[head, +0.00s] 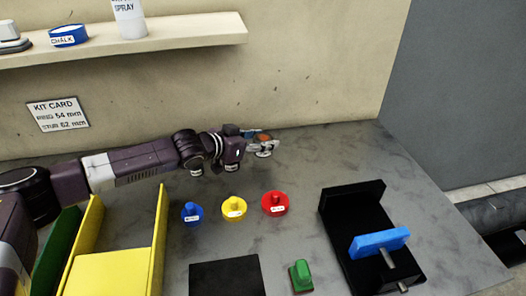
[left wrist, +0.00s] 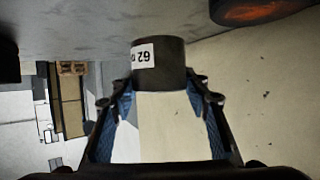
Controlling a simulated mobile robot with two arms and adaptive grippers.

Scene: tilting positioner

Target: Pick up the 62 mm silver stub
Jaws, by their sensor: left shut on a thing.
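The 62 mm silver stub (left wrist: 158,66) shows in the left wrist view as a dark grey cylinder with a white label, upside down in that picture, reading 62. My left gripper (left wrist: 155,95) is shut on it, with a blue-padded finger on each side. In the head view my left gripper (head: 262,145) is at the back of the table near the wall, with the stub (head: 265,153) small and partly hidden at its fingertips. I cannot tell whether the stub touches the table. My right gripper is not in view.
An orange round piece (head: 264,138) is close beside the gripper. Blue (head: 192,214), yellow (head: 233,209) and red (head: 275,205) knobbed pieces stand mid-table. A black fixture with a blue bar (head: 379,242) stands right, a yellow bin (head: 158,235) left, a green piece (head: 301,276) in front.

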